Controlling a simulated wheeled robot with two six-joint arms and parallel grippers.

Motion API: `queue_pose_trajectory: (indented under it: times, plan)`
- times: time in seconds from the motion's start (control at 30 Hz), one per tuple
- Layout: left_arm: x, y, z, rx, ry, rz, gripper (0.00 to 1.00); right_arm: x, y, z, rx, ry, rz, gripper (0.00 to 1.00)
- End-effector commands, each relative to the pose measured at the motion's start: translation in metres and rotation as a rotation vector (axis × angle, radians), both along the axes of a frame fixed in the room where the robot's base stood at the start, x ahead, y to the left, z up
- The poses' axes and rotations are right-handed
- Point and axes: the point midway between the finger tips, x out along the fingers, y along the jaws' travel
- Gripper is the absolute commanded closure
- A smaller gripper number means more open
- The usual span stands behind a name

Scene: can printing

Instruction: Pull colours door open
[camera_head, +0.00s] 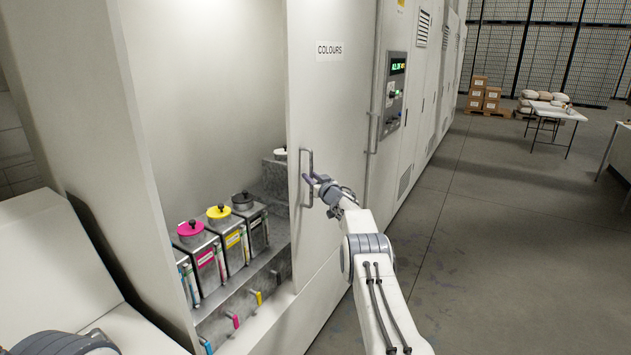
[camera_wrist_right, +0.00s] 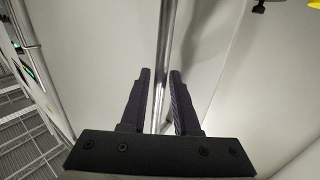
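The white colours door (camera_head: 334,110), labelled COLOURS, stands open, with the cabinet interior showing to its left. Its upright metal bar handle (camera_head: 307,165) is near the door's left edge. My right gripper (camera_head: 313,180) is at this handle. In the right wrist view the bar handle (camera_wrist_right: 166,60) runs between the two dark fingers of the right gripper (camera_wrist_right: 160,80). The fingers are parted, with a gap visible beside the bar, so they are around it and not clamped. My left gripper is out of view; only a piece of my left arm shows at bottom left.
Inside the cabinet (camera_head: 200,80) are ink containers with a magenta lid (camera_head: 190,228), a yellow lid (camera_head: 219,211) and a black lid (camera_head: 242,198). A control panel (camera_head: 393,90) and another handle (camera_head: 374,132) are right of the door. The floor (camera_head: 480,230) at right is clear.

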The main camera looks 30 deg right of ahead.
Motion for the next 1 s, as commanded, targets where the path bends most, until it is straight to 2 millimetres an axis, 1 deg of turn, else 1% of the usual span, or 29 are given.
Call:
queue_pose_trajectory:
  times: [0.27,0.47,0.67,1.0]
  plan:
    - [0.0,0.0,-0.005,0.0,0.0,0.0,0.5,-0.01,0.0,-0.001,0.002,0.004,0.006,0.7]
    - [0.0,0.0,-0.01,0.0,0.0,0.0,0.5,-0.024,-0.001,0.0,0.001,0.002,0.0,0.7]
    - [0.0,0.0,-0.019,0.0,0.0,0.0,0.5,-0.045,0.0,-0.001,0.0,0.001,-0.003,0.7]
    - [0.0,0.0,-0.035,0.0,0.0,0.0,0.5,-0.087,0.001,-0.001,-0.001,-0.001,-0.004,0.7]
